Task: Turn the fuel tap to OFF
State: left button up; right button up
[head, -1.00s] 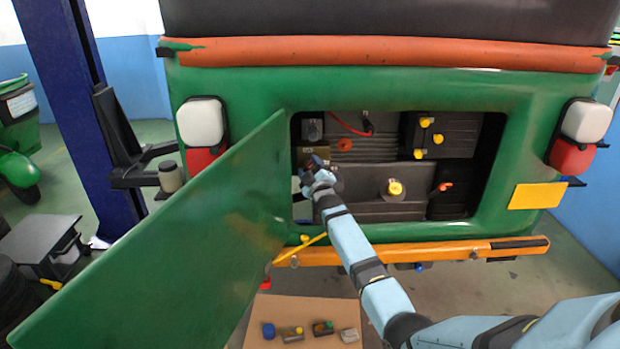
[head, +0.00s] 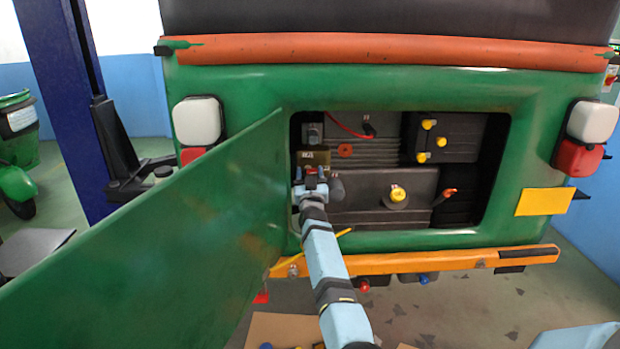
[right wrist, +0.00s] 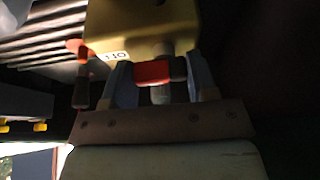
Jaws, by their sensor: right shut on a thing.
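The fuel tap is a brass-coloured block (head: 315,157) at the left side of the open engine bay. A red lever (right wrist: 153,72) sits below the block in that view. My right gripper (right wrist: 160,75) is shut on this red lever, one finger on each side. In the head view my right gripper (head: 311,175) is just below the block and covers most of the lever. The lever's exact angle is hard to tell. My left gripper is not in view.
The open green door (head: 160,235) stands close to the left of my right arm. An orange bumper (head: 420,262) runs below the bay. A yellow-capped tank (head: 397,194) and an orange-tipped lever (head: 449,192) are to the right. A cardboard sheet (head: 268,328) lies on the floor.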

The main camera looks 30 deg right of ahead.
jog(key=shift+m+h, duration=0.3)
jog(key=shift+m, duration=0.3)
jog(key=o, duration=0.9)
jog(key=v, duration=0.7)
jog(key=shift+s+a+b, duration=0.2)
jog(key=shift+b, duration=0.1)
